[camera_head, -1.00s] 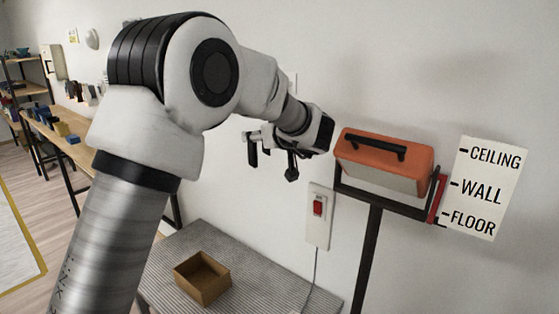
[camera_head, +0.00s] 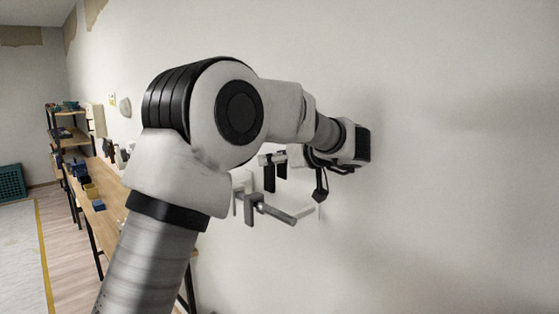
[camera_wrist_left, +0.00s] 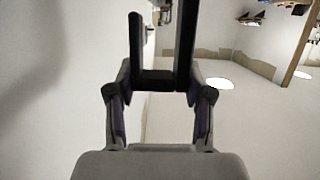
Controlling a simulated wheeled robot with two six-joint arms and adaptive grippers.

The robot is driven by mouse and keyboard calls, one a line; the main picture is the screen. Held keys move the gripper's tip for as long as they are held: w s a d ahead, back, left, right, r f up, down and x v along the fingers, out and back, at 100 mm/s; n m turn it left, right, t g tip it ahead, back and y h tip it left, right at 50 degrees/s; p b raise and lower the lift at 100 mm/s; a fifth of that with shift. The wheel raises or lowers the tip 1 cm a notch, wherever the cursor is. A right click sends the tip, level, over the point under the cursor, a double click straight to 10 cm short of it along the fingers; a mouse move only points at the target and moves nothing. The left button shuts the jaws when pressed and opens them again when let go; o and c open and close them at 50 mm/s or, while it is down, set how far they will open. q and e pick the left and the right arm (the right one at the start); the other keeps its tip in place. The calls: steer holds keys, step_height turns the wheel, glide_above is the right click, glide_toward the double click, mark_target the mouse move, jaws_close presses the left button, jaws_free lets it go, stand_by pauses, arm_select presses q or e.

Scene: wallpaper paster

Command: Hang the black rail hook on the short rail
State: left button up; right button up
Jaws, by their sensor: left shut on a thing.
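My left gripper (camera_head: 290,158) is shut on the black rail hook (camera_head: 269,178). The hook's two dark prongs point down in the head view. In the left wrist view the hook (camera_wrist_left: 155,82) is a black U shape between the fingertips (camera_wrist_left: 158,95), with one prong longer than the other. A short grey rail (camera_head: 276,212) on brackets stands out from the white wall, below the hook in the picture. The hook appears apart from the rail. My right gripper is not in view.
The wall (camera_head: 450,150) right of the arm is bare. A wooden workbench (camera_head: 108,210) with small blue and yellow items stands at the left, with a shelf (camera_head: 72,140) behind it. A green crate (camera_head: 11,183) sits at the far left.

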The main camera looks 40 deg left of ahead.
arm_select(q)
steer(key=shift+a, duration=0.1)
steer(key=shift+w+a+f, duration=0.15)
steer(key=shift+w+p, duration=0.3)
steer(key=shift+p, duration=0.15)
steer(key=shift+w+p, duration=0.15)
steer(key=shift+p, duration=0.25)
steer(key=f+b, duration=0.2)
steer(key=f, duration=0.3)
steer(key=shift+s+f+b, duration=0.2)
steer(key=shift+s+b, duration=0.05)
steer(key=shift+b, duration=0.15)
steer(key=shift+w+f, duration=0.1)
steer(key=shift+f, duration=0.3)
steer(key=shift+s+r, duration=0.1)
steer(key=shift+s, duration=0.1)
steer(key=shift+w, duration=0.1)
